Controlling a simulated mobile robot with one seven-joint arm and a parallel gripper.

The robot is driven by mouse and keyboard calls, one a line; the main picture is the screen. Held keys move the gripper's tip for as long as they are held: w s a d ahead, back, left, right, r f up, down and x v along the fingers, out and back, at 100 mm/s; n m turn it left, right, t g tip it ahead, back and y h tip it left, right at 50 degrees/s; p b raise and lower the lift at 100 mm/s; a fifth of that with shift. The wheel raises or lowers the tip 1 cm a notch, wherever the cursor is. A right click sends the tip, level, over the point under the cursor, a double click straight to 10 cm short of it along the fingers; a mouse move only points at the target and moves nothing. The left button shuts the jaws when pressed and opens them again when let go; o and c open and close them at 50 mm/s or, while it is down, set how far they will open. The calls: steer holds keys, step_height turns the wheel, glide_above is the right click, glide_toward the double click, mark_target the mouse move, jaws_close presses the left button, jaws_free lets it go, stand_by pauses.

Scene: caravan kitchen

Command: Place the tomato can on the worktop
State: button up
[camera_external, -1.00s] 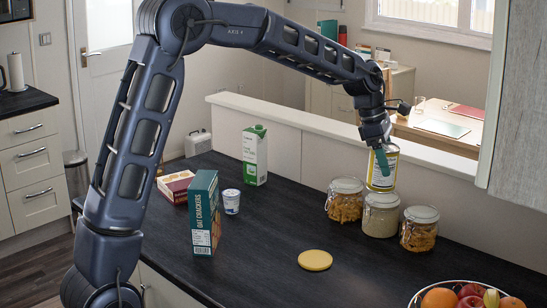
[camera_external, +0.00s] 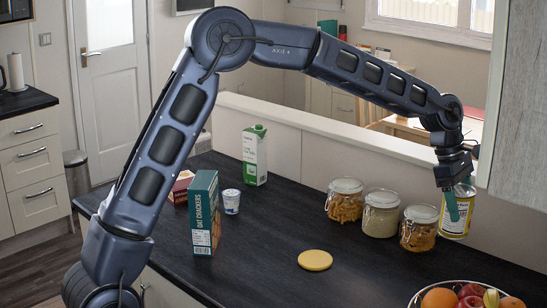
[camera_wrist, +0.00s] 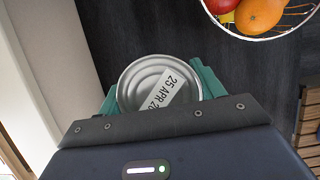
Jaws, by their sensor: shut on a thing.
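The tomato can (camera_external: 458,212) is a metal can with a white and yellow label, upright at the right of the external view. My gripper (camera_external: 456,200) has its teal fingers shut on its sides. Its base appears a little above the dark worktop (camera_external: 280,205), just right of the jars; the exact gap is hard to tell. In the wrist view, the can's round silver lid (camera_wrist: 140,80) bears a strip reading "25 APR" and sits between the teal fingers (camera_wrist: 158,88).
Three glass jars (camera_external: 418,232) stand left of the can along the low back wall. A wire fruit bowl (camera_external: 440,287) is in front, also in the wrist view (camera_wrist: 258,38). A yellow disc (camera_external: 315,260), cracker box (camera_external: 204,215) and carton (camera_external: 255,155) stand further left.

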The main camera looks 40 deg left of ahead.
step_height(320, 180, down, 16)
steer(key=shift+r, duration=0.1)
stand_by(0.5)
steer(key=o, duration=1.3)
